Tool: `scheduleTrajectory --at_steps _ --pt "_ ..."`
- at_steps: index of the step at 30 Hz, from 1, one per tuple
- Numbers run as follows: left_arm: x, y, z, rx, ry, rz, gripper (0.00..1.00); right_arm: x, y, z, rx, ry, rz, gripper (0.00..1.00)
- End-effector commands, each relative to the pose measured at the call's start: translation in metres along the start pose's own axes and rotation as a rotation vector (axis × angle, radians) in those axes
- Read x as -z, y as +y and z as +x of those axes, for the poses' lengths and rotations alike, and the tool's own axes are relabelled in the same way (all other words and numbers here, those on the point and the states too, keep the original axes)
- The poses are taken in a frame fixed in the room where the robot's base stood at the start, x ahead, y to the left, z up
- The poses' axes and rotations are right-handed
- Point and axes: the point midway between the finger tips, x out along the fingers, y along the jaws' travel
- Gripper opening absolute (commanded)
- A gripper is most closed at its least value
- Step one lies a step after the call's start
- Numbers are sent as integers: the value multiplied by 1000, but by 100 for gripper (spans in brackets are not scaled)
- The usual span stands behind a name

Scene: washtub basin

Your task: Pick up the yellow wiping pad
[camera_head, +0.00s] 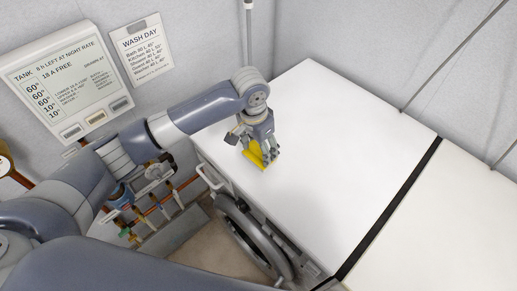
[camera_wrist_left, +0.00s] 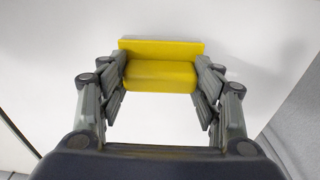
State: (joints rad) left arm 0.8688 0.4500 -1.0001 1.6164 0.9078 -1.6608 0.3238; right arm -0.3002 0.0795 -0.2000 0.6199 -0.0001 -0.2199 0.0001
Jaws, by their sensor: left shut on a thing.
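The yellow wiping pad (camera_head: 255,153) is at my left gripper on the left part of the white top. My left gripper (camera_head: 262,154) points down and is shut on the pad. In the left wrist view the pad (camera_wrist_left: 160,76) lies between the two fingers (camera_wrist_left: 160,88), with a wider flat yellow part behind a rounded nearer part. I cannot tell whether the pad touches the white surface. My right gripper is not in view.
The white top (camera_head: 330,130) is otherwise clear. A black gap (camera_head: 390,210) separates it from another white surface (camera_head: 450,225). A wall panel (camera_head: 65,75) and a "WASH DAY" sign (camera_head: 141,48) are behind my arm. Pipes with valves (camera_head: 150,205) and a round door (camera_head: 252,238) are below.

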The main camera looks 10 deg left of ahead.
Motion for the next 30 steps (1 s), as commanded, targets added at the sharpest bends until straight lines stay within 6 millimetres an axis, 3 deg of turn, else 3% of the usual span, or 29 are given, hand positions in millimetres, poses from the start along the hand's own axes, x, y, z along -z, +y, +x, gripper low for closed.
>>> scheduleTrajectory --at_steps 15,21,30 --pt "-66 89 -17 -1 2 2 35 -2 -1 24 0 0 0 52" --pt "-79 108 -22 -1 2 0 35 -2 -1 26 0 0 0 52" --pt "-84 114 -24 1 1 -2 35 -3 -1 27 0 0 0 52"
